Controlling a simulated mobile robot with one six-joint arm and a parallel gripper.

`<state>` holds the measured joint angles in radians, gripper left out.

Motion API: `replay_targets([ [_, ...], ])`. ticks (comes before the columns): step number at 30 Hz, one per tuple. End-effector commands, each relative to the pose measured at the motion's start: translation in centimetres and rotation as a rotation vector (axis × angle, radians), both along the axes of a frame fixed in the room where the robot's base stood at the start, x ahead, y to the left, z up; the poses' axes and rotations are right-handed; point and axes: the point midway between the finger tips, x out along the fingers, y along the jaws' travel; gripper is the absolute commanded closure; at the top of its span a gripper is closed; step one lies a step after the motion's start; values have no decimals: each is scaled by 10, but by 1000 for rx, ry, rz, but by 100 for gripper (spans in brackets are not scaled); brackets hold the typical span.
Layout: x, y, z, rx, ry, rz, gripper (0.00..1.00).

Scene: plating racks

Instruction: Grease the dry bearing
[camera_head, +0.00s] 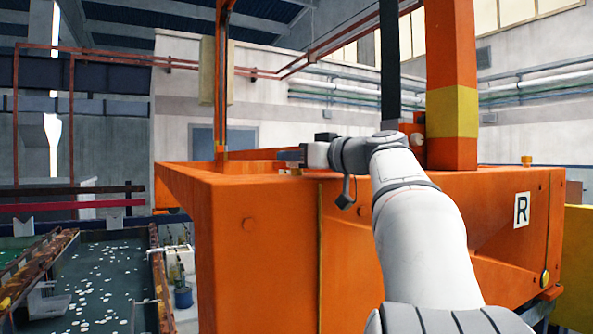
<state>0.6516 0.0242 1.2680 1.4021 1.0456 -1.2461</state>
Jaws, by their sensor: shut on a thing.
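My gripper (292,155) is at the end of my white arm, just above the top edge of the large orange machine frame (260,235). It points left and is small in view. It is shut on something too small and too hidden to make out. I cannot tell whether it touches the frame. No bearing can be clearly picked out. An orange cap (526,160) stands on the frame's top at the right, and a small yellow fitting (545,278) sits low on its right side.
A thick orange post with a yellow band (452,110) rises behind my arm, beside a dark upright (390,70). A thinner orange post (221,80) stands left of my gripper. A dark tank with white flecks (105,285) lies lower left, with a blue container (183,298) beside it.

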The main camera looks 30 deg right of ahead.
Motion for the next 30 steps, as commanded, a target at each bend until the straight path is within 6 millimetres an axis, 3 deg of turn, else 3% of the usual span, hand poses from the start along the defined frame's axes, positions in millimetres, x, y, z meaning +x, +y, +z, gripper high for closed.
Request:
replay_targets([
  [15, 0, -1, -1, 1, 0, -97, 84],
  [16, 0, -1, -1, 1, 0, -97, 60],
  [24, -1, -1, 0, 0, -1, -97, 40],
  [30, -1, -1, 0, 1, -2, -98, 40],
])
